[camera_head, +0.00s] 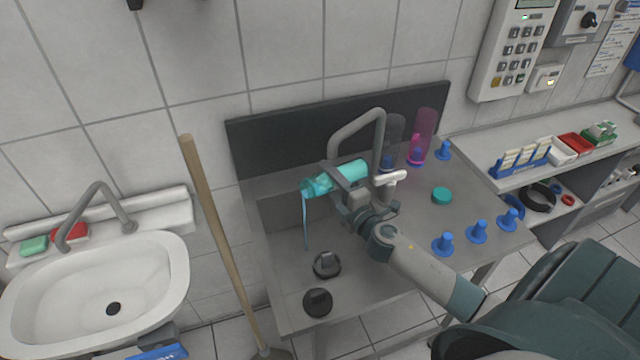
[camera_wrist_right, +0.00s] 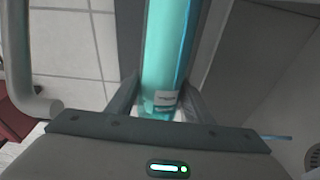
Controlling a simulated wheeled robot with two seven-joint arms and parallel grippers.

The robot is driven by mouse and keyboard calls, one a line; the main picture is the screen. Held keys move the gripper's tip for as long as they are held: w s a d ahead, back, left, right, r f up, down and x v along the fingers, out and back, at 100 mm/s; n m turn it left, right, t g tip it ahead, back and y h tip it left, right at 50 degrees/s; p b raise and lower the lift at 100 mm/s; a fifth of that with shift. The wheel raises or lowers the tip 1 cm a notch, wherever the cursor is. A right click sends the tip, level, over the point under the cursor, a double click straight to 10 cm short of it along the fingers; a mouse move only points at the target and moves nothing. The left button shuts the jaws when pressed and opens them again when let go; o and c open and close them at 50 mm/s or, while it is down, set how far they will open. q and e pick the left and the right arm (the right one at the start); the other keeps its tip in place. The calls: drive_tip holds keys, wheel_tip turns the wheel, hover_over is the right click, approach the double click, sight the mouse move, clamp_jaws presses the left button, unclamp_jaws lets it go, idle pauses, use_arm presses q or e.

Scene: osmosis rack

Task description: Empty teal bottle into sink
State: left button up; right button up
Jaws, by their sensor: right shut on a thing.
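The teal bottle (camera_head: 349,172) is tilted close to level above the steel sink (camera_head: 282,240), its open end to the left. A thin teal stream (camera_head: 306,225) runs down from that end into the basin. My right gripper (camera_head: 350,186) is shut around the bottle. In the right wrist view the teal bottle (camera_wrist_right: 168,45) sits between the two fingers of the right gripper (camera_wrist_right: 160,105), and a small label shows on it. A teal cap (camera_head: 441,196) lies on the bench to the right. My left gripper is not in view.
A grey faucet (camera_head: 357,128) arches close behind the bottle. Clear and pink cylinders (camera_head: 427,125) stand at the back right, with several blue stoppers (camera_head: 477,232) on the bench. Dark round knobs (camera_head: 318,302) sit at the front. A wooden handle (camera_head: 215,225) leans left, beside a white washbasin (camera_head: 95,290).

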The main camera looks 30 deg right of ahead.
drive_tip(key=r+n+p, duration=0.1)
drive_tip(key=n, duration=0.1)
drive_tip(key=a+r+n+p, duration=0.1)
drive_tip(key=r+p, duration=0.1)
drive_tip(key=shift+r+n, duration=0.15)
drive_tip(key=shift+n, duration=0.25)
drive_tip(key=shift+r+n+p, duration=0.4)
drive_tip(key=shift+n+p, duration=0.3)
drive_tip(key=shift+n, duration=0.3)
drive_tip(key=shift+a, duration=0.15)
